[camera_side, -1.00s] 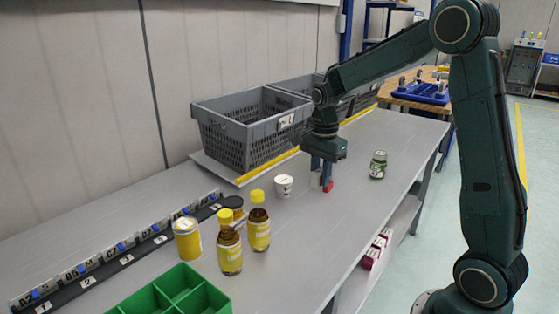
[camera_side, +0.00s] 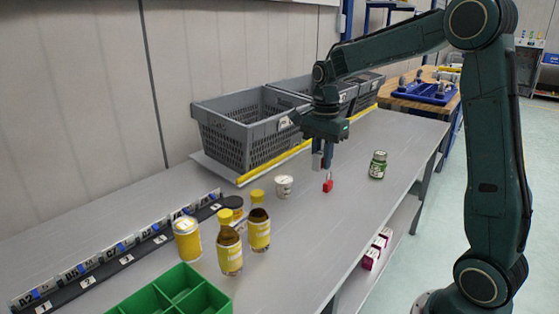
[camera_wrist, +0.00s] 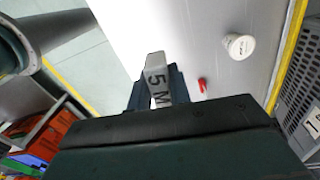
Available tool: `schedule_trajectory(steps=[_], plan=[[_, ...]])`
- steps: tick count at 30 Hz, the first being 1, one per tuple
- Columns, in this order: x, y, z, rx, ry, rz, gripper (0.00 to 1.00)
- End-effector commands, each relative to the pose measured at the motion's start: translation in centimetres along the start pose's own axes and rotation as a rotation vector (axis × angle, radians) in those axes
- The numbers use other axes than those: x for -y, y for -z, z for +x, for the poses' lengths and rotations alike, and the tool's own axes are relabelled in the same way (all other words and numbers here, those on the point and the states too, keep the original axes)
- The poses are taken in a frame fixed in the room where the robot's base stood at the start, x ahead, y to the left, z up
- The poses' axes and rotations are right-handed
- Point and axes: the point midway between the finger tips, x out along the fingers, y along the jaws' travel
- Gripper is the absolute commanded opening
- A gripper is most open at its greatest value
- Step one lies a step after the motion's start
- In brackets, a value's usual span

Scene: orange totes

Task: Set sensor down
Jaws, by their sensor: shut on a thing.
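My gripper (camera_side: 323,163) is above the grey table (camera_side: 290,232), pointing down. In the wrist view its fingers are shut on a light grey block (camera_wrist: 157,82) marked "5 M", which appears to be the sensor. The block also shows as a small pale piece in the side view (camera_side: 317,161), clear of the table. Part of it is hidden between the fingers.
A red padlock (camera_side: 328,186) stands just below my gripper. A white cup (camera_side: 284,186) is to its left and a green jar (camera_side: 378,166) to its right. Grey crates (camera_side: 245,137) stand behind. Bottles (camera_side: 229,252) and a green divided tray (camera_side: 170,292) are at the front left.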

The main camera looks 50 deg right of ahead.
Motion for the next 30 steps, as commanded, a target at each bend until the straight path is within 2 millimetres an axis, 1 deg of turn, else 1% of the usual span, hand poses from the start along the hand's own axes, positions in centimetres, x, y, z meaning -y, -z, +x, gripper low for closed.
schedule_trajectory(steps=[4,8,14,20,24,30], plan=[[0.2,0.1,0.0,0.0,0.0,0.0,0.0],[0.8,0.7,0.0,0.0,0.001,-0.002,0.0],[2.9,2.6,0.2,0.0,0.0,-0.008,0.0],[5.8,5.8,0.6,0.0,0.0,-0.018,0.0],[7.7,8.5,1.2,0.0,-0.001,-0.027,0.0],[9.9,12.4,2.2,0.0,0.0,-0.04,0.0]])
